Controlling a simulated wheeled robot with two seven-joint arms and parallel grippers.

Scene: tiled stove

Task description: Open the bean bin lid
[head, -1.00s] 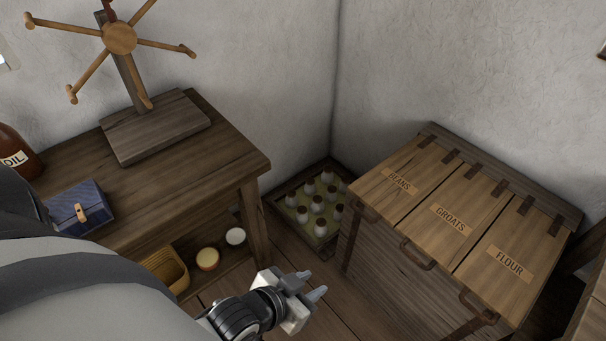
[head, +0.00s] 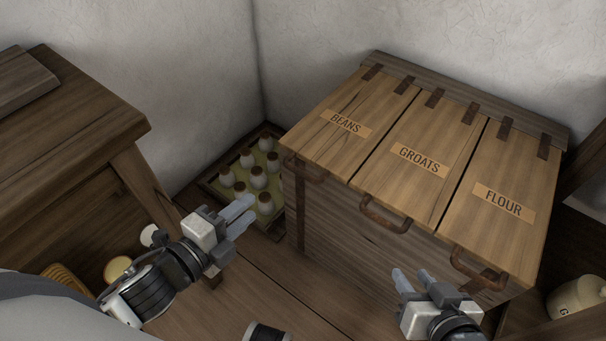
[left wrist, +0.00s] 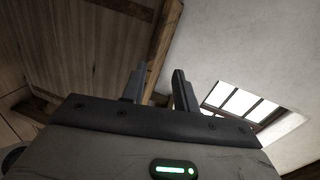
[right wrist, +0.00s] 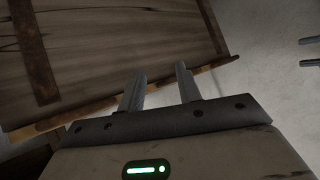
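The bean bin lid (head: 340,125), labelled BEANS, is the left of three closed wooden lids on a chest. Its rusty handle (head: 306,172) sits at the front edge and its dark hinges are at the back. My left gripper (head: 240,215) is open and empty, left of the handle and apart from it; its fingers also show in the left wrist view (left wrist: 160,88). My right gripper (head: 412,280) is open and empty in front of the chest, below the groats handle; its fingers show in the right wrist view (right wrist: 160,88).
The groats lid (head: 418,160) and flour lid (head: 505,200) are shut beside it, each with a handle. A crate of bottles (head: 212,187) stands on the floor left of the chest. A wooden table (head: 75,125) is at left. A jar (head: 578,297) stands at far right.

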